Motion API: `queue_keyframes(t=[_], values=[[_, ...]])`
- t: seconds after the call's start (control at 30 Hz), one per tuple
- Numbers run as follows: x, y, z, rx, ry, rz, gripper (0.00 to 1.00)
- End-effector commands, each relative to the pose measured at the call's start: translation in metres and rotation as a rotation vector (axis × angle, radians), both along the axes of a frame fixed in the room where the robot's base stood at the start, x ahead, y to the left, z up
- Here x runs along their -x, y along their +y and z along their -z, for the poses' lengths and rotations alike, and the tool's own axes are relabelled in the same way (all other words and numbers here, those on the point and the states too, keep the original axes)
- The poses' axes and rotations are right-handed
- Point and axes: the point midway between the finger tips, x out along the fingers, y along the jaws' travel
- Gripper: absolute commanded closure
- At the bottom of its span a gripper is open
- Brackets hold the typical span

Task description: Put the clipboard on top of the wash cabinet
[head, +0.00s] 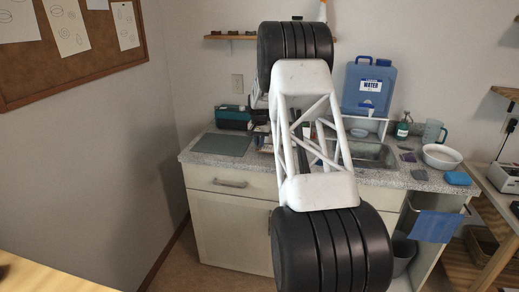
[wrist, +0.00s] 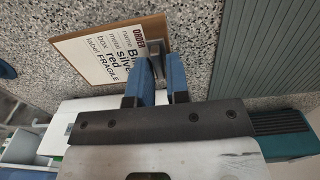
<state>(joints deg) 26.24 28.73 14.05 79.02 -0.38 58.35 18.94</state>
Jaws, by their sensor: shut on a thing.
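The clipboard (wrist: 95,50) is a brown board with a white printed sheet headed "ORDER" and a metal clip at its right end. In the wrist view, my gripper (wrist: 162,72) has its blue fingers shut on the clip end. The board appears over the speckled grey top of the wash cabinet (wrist: 225,40); I cannot tell whether it touches it. In the head view, the wash cabinet (head: 235,212) stands ahead with pale doors and a sink. My arm covers its middle, hiding the gripper and most or all of the clipboard there.
On the cabinet top, a grey ribbed mat (head: 222,144) and a teal box (head: 233,117) are at the left. A blue water container (head: 369,87) stands behind the sink.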

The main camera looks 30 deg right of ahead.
Motion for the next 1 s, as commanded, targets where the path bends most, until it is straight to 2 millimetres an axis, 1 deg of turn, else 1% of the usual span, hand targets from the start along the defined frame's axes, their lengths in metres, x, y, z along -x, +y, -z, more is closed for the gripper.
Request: queue_keyframes(t=[0.27, 0.37, 0.6, 0.67, 1.0], values=[[0.0, 0.0, 0.001, 0.0, 0.0, 0.0, 1.0], [0.0, 0.0, 0.007, 0.0, 0.0, 0.0, 1.0], [0.0, 0.0, 0.03, 0.0, 0.0, 0.0, 1.0], [0.0, 0.0, 0.033, 0.001, -0.001, 0.0, 1.0], [0.0, 0.0, 0.035, 0.001, -0.001, 0.0, 1.0]])
